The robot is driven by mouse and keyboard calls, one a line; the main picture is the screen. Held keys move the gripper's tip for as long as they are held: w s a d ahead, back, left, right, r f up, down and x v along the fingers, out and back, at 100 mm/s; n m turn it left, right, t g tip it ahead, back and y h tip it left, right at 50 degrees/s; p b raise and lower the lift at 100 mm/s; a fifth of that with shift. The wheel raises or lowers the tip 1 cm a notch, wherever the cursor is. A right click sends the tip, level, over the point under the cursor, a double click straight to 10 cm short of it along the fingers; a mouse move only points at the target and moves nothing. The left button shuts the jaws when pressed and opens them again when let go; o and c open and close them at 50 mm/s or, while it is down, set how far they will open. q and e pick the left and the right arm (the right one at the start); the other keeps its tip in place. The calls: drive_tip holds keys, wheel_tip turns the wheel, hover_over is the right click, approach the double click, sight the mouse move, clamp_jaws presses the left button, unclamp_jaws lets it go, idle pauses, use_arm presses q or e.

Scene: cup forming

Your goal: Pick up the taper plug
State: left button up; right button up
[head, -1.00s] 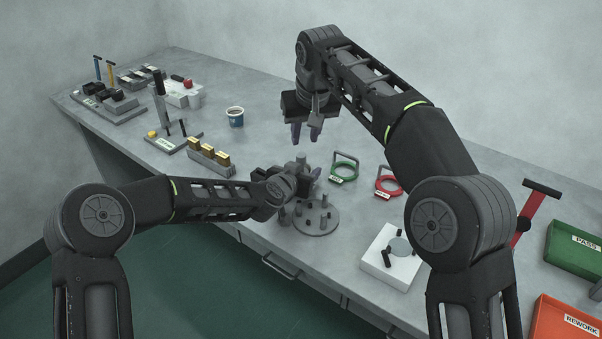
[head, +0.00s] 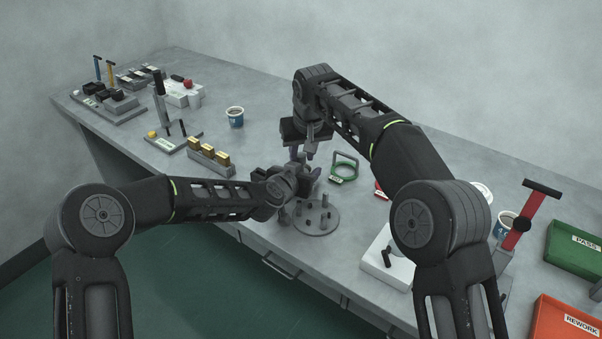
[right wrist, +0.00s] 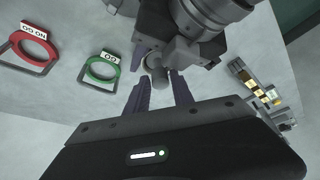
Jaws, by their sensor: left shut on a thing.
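The taper plug (right wrist: 157,70) is a grey piece with a rounded end, seen in the right wrist view between the grippers. My left gripper (head: 305,179) is shut on it, above the round grey peg stand (head: 329,227). My right gripper (head: 301,153) is above the left one. In the right wrist view its purple fingers (right wrist: 161,80) are apart, one on each side of the plug's end, with no clear contact. In the head view the plug is mostly hidden by the grippers.
A block with several brass pieces (head: 210,157) stands left. A white block (head: 383,262) is partly hidden by my right arm.

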drive_tip(key=shift+w+f, duration=0.15)
drive_tip(key=shift+f, duration=0.2)
idle(0.3)
clamp_jaws()
drive_tip(key=shift+r, duration=0.1)
idle(1.2)
